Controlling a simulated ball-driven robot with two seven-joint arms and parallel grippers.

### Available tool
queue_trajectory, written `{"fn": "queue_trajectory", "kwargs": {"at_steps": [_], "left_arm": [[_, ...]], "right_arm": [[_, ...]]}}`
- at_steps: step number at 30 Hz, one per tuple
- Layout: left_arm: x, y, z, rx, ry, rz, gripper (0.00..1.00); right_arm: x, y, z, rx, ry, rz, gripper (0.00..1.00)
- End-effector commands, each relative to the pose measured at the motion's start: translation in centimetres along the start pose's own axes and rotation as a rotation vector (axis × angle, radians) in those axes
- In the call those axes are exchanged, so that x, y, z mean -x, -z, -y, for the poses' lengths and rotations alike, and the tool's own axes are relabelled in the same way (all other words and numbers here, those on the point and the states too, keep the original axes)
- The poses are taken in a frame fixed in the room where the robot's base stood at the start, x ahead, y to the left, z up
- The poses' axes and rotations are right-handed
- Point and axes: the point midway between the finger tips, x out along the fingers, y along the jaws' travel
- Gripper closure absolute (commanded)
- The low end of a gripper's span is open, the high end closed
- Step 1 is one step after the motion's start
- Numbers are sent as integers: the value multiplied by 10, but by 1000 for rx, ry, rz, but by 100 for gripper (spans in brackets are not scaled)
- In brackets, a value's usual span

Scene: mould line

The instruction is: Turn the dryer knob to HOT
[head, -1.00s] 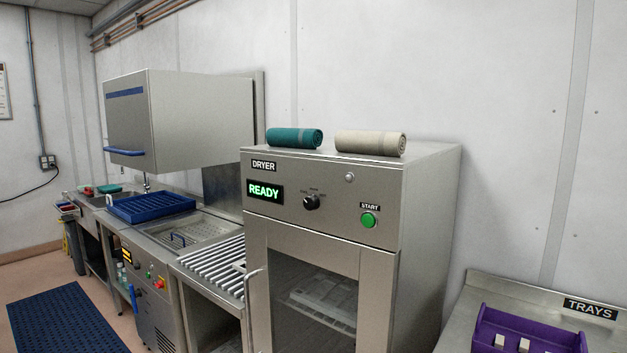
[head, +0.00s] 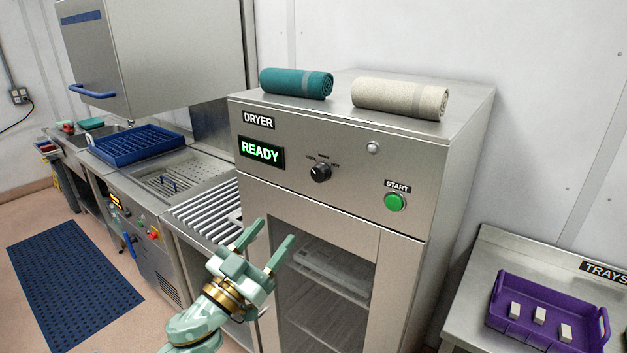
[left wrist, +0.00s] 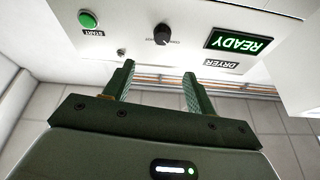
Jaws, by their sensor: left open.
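The dryer (head: 300,130) is a steel cabinet with a lit green READY display (head: 261,151). Its black knob (head: 320,172) sits right of the display, with small position labels around it that are too small to read. The knob also shows in the left wrist view (left wrist: 162,34), where the panel appears upside down. My left gripper (head: 270,238) is open and empty, in front of the dryer door, below and left of the knob and apart from it. In the left wrist view its two fingers (left wrist: 161,80) point toward the panel. My right gripper is out of view.
The green START button (head: 395,202) is right of the knob. A teal rolled towel (head: 295,83) and a beige one (head: 400,98) lie on the dryer top. A purple tray (head: 545,312) sits on the right table. A roller rack (head: 205,212) adjoins the dryer's left.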

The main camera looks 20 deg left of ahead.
Motion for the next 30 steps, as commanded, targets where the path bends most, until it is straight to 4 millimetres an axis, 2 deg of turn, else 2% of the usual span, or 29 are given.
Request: {"fn": "queue_trajectory", "kwargs": {"at_steps": [4,9,15,21,30], "left_arm": [[-35,4,0,-2,0,-4,44],[-79,3,1,-2,1,-3,44],[-122,2,0,-1,1,-2,44],[-144,0,0,-1,1,1,44],[-148,0,0,-2,1,1,44]], "right_arm": [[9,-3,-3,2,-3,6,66],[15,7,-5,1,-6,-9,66],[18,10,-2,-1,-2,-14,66],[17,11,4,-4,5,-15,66],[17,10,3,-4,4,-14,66]]}}
